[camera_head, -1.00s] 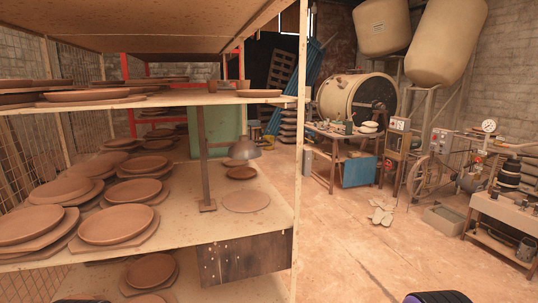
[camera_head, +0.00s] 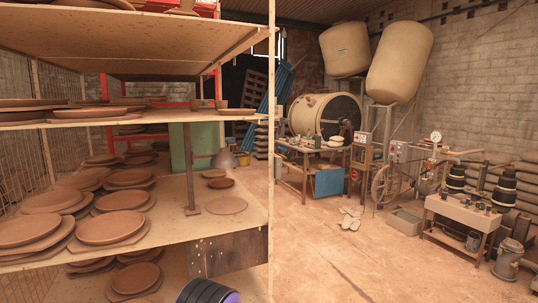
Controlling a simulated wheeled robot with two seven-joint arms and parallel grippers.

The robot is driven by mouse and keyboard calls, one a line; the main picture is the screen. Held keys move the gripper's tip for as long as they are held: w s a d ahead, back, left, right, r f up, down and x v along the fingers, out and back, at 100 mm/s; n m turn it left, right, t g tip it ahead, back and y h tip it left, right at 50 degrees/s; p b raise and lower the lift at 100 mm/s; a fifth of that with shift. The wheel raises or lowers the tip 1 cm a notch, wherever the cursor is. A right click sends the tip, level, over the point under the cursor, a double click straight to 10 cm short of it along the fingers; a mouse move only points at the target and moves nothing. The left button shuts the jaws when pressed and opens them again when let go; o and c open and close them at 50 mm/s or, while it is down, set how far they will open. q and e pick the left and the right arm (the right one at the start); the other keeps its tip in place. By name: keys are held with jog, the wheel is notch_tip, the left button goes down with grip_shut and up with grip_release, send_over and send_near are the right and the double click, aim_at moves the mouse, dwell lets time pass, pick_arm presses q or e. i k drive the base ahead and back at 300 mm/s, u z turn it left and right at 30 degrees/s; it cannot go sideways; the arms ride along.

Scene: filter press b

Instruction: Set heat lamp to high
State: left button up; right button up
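The heat lamp has a grey metal shade (camera_head: 225,159) hanging over the middle shelf of the rack on the left. A rusty upright post with a flat foot (camera_head: 191,209) stands to the left of the shade and looks like its stand. A flat round disc (camera_head: 226,205) lies on the shelf in front of the shade. I cannot make out a switch or dial on the lamp, or its setting. Neither gripper shows; only a dark, ribbed part with a purple edge, apparently mine, shows at the bottom edge.
The wooden rack (camera_head: 271,150) holds several clay plates (camera_head: 112,228) on stacked shelves. Open floor (camera_head: 340,265) lies right of its front post. A workbench (camera_head: 305,160), drum machine (camera_head: 325,115), spoked wheel (camera_head: 384,185) and low table (camera_head: 460,207) stand farther back and right.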

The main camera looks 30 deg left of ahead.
aim_at(224, 159)
jog(key=z, duration=0.15)
jog(key=i, duration=1.35)
jog(key=u, duration=0.3)
jog(key=i, duration=0.9)
jog(key=u, duration=0.6)
